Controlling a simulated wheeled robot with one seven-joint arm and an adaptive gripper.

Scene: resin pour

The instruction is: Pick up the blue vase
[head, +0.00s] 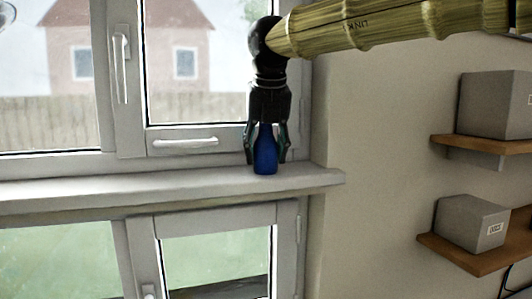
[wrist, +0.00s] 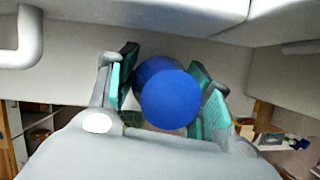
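The blue vase (head: 265,155) stands upright on the white window sill (head: 120,194), near the sill's right end. My gripper (head: 266,160) points straight down over it, with one finger on each side of the vase. In the head view a narrow gap shows between the fingertips and the vase. In the wrist view the vase (wrist: 170,97) appears as a round blue shape between the two green finger pads. The pads look very close to its sides; contact is not clear. The gripper hides the vase's upper part in the head view.
The window frame with its horizontal handle (head: 185,142) is close behind my gripper. A wall stands to the right, with wooden shelves holding a grey box (head: 495,104) and a smaller labelled box (head: 470,222). The sill left of the vase is clear.

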